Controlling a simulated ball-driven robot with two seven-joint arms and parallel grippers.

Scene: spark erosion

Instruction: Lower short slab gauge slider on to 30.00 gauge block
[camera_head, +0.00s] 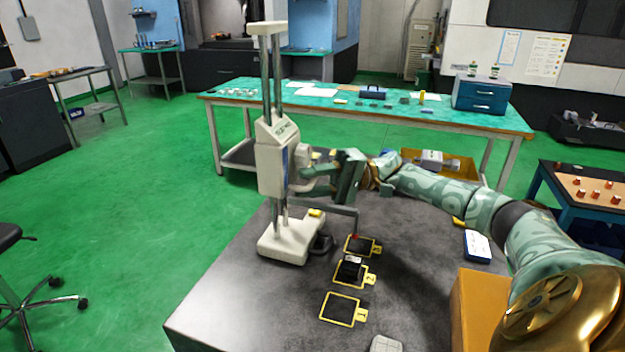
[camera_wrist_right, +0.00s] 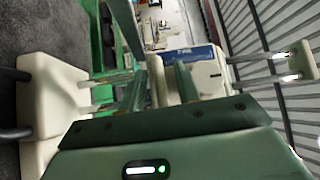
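The cream height gauge stands on the grey table with its base (camera_head: 284,245) at the left and two upright columns. Its slider (camera_head: 270,165) sits partway up the columns, and it also shows in the wrist view (camera_wrist_right: 205,72). A thin probe arm with a red tip (camera_head: 355,237) hangs from it over the farthest yellow frame, clear of the dark block. A dark block (camera_head: 350,268) with a pale label stands in the middle frame; its size is unreadable. My right gripper (camera_head: 312,176) is at the slider's side, its fingers closed around a cream knob (camera_wrist_right: 158,82). My left gripper is out of view.
The farthest yellow frame (camera_head: 376,248) seems to hold a low dark piece, and the nearest yellow frame (camera_head: 324,308) is empty. A blue-edged card (camera_head: 477,246) lies at the right, near an orange box (camera_head: 478,310). The table's left front is clear.

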